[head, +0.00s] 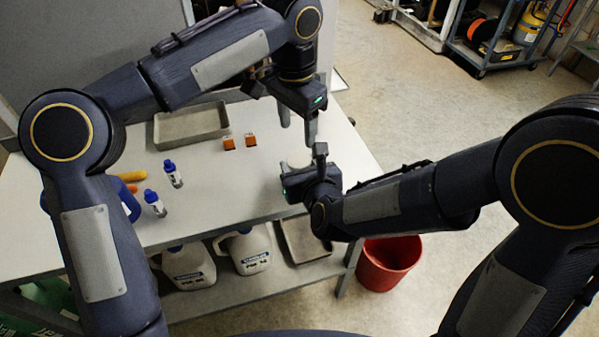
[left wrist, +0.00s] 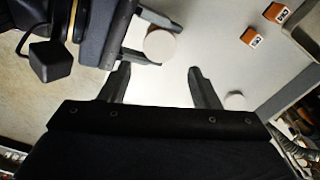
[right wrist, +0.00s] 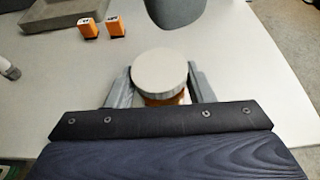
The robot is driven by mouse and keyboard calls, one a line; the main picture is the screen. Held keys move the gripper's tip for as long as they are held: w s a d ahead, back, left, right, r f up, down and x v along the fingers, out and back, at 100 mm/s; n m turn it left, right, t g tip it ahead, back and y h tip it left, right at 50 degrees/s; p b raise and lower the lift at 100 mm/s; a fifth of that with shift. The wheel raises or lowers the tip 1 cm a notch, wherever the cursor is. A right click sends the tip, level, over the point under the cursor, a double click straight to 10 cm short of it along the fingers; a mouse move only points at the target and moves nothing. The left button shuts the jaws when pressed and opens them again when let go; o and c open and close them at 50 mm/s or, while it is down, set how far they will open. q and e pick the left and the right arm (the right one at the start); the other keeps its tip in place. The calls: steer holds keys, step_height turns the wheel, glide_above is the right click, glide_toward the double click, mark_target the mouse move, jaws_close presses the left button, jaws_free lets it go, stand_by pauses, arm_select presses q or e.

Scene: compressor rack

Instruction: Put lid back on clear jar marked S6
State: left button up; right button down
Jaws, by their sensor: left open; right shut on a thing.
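My right gripper (head: 302,160) is shut on a jar (right wrist: 166,101) with orange showing below a pale round lid (right wrist: 160,68). The lid appears to sit flat on top of the jar, but I cannot tell whether it is seated. It also shows in the left wrist view (left wrist: 160,45) between the right gripper's fingers. No S6 mark is legible. My left gripper (head: 298,132) is open and empty, just above and beyond the jar. One grey left fingertip shows at the top of the right wrist view (right wrist: 175,10).
A small pale round thing (left wrist: 236,100) stands on the table, hidden in the head view. Two orange boxes (head: 239,142), a grey tray (head: 190,138) and blue-capped bottles (head: 172,174) stand to the left. A red bucket (head: 386,265) is on the floor. The table's right edge is close.

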mark_target(299, 160)
arm_select(q)
steer(key=shift+w+d+f, duration=0.1)
steer(key=shift+f, duration=3.9)
steer(key=c, duration=0.9)
steer(key=shift+o, duration=0.2)
steer(key=m, duration=0.9)
steer(key=shift+d+m, duration=0.1)
steer(key=shift+m, duration=0.2)
steer(key=o, duration=1.1)
